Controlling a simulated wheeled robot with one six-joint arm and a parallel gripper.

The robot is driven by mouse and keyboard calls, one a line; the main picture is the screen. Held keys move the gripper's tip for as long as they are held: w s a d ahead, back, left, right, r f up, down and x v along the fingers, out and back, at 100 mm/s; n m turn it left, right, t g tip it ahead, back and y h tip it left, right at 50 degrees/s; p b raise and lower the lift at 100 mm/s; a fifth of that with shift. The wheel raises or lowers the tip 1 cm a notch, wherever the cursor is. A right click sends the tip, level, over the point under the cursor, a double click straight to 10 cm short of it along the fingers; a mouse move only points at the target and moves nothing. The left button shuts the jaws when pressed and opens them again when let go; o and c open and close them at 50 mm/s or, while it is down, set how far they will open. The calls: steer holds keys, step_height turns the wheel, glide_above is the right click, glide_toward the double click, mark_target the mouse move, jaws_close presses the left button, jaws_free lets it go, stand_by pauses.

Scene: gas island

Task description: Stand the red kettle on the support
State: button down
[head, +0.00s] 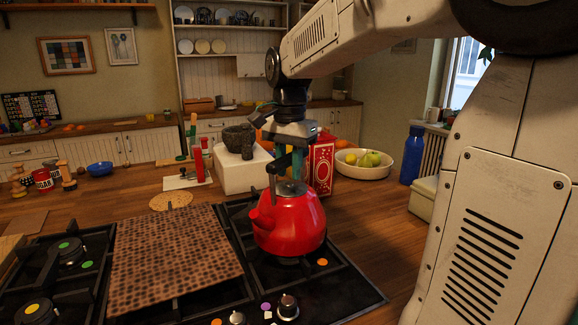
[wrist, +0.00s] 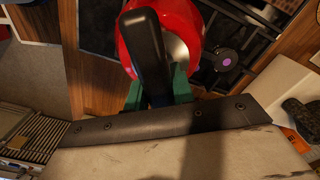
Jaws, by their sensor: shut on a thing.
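The red kettle (head: 292,225) is upright over the right burner of the hob, its spout to the left. Its underside is close to the black pan support (head: 345,270); I cannot tell whether they touch. My gripper (head: 290,165) is above the kettle, pointing down, shut on its dark handle. In the wrist view, the green fingers of my gripper (wrist: 157,100) lie on both sides of the black handle (wrist: 143,40), with the red body (wrist: 190,14) beyond. The far side of the kettle and most of the burner under it are hidden.
A brown speckled board (head: 175,258) covers the middle of the hob, left of the kettle. Behind stand a red patterned box (head: 323,168), a white block with a stone mortar (head: 238,139) and a fruit bowl (head: 362,168). Control knobs (head: 287,306) line the front.

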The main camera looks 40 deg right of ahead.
steer(key=shift+f, duration=0.6)
stand_by(0.8)
steer(key=c, duration=1.1)
jaws_free()
steer(key=shift+f, duration=0.1)
